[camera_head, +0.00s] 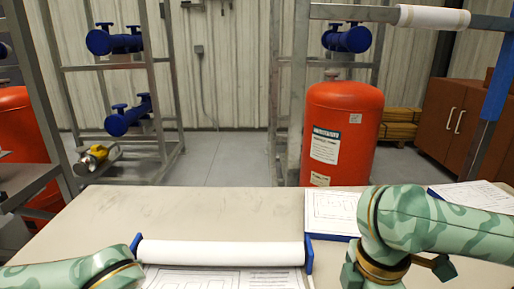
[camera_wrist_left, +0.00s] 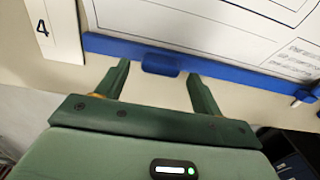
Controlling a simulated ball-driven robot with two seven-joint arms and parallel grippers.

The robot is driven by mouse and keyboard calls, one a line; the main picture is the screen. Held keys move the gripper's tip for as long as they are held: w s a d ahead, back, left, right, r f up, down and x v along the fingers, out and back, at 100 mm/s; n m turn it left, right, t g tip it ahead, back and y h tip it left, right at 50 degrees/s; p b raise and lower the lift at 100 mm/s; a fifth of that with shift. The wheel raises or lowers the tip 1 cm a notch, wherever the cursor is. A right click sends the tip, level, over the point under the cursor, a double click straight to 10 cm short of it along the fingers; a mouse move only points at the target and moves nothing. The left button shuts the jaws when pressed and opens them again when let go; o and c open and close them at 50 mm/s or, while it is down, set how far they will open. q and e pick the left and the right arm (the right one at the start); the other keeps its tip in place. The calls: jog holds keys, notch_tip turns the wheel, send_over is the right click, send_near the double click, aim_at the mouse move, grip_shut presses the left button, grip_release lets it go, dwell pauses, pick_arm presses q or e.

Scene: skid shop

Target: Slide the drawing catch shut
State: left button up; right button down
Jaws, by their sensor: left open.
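In the left wrist view, a drawing sheet (camera_wrist_left: 215,28) lies against a blue edge bar (camera_wrist_left: 225,71). A rounded blue tab (camera_wrist_left: 160,64) sticks out from this bar; it looks like the catch, but I cannot tell whether it is shut. My left gripper (camera_wrist_left: 158,72) is open and empty, its two fingers on either side of the tab with gaps. A smaller blue piece (camera_wrist_left: 304,96) sits at the bar's right. In the head view my left forearm shows at bottom left, its gripper out of frame.
The table (camera_head: 200,208) holds a white roll (camera_head: 220,253) between blue end plates, with a sheet (camera_head: 220,280) in front. More drawings lie on a blue-edged board (camera_head: 333,212) and at far right (camera_head: 470,194). A card marked 4 (camera_wrist_left: 55,30) lies beside the bar. The table's back middle is clear.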

pick_arm(q)
jog(key=shift+r, duration=3.4)
